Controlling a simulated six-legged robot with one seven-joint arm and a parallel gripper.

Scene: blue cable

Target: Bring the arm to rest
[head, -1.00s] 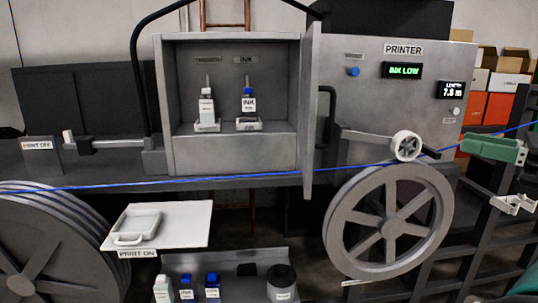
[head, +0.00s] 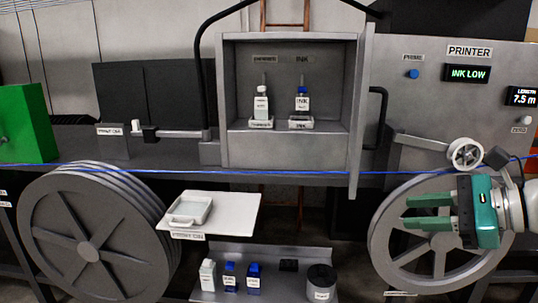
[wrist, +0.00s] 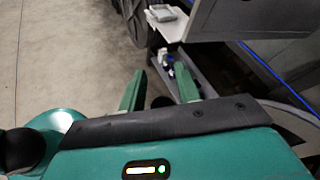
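My gripper (head: 410,213) is at the right of the head view, in front of the large spoked grey wheel (head: 384,262). Its two green fingers point left and stand apart with nothing between them. In the wrist view the fingers (wrist: 158,92) are also apart and empty, above the floor near the lower shelf. The blue cable (head: 290,172) runs straight across the front of the machine, behind my gripper, and passes under the small white roller (head: 466,153). Whether my gripper touches the wheel cannot be told, but it looks apart.
The printer cabinet (head: 292,153) stands open with two bottles inside, and its display (head: 467,74) reads INK LOW. A white tray (head: 235,213) juts out at the front. A lower shelf (head: 272,292) holds several bottles and a dark jar. A ribbed reel (head: 88,245) stands at left.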

